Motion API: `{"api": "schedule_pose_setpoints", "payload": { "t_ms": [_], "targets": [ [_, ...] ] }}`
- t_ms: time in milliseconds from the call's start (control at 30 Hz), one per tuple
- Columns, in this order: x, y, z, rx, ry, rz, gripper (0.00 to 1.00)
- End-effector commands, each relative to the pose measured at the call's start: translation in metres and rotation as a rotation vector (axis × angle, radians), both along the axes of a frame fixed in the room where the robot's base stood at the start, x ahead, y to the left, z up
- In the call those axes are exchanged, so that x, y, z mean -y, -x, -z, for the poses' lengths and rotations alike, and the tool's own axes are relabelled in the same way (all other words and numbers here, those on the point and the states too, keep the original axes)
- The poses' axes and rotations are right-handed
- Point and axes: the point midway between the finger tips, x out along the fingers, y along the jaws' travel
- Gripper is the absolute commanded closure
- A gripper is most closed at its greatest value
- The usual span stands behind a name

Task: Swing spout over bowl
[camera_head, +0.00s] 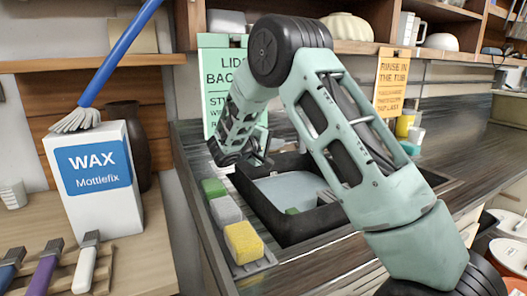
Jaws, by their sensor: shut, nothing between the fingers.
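A dark-rimmed basin (285,233) is set in the dark counter and holds a pale grey surface, perhaps water. My gripper (262,157) is over the far left corner of the basin, small and partly hidden by my own arm. It is shut with nothing seen in it. I cannot make out a spout; my arm covers the back and right of the basin. Whether the gripper touches anything there cannot be told.
Green, grey and yellow sponges (243,241) line the basin's left edge. A green sign (218,85) stands behind the gripper. Open buckets (508,255) are at lower right. The right counter is mostly clear.

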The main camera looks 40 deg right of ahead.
Motion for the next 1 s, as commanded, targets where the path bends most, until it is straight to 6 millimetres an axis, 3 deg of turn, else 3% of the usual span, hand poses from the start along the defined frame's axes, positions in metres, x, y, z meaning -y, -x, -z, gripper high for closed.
{"api": "schedule_pose_setpoints", "payload": {
  "t_ms": [267, 700, 1000],
  "targets": [
    [0.019, -0.007, -0.001, 0.002, 0.054, -0.024, 1.0],
    [0.089, -0.015, 0.007, 0.001, 0.05, -0.026, 1.0],
    [0.1, -0.017, 0.009, 0.002, 0.051, -0.027, 1.0]
  ]
}}
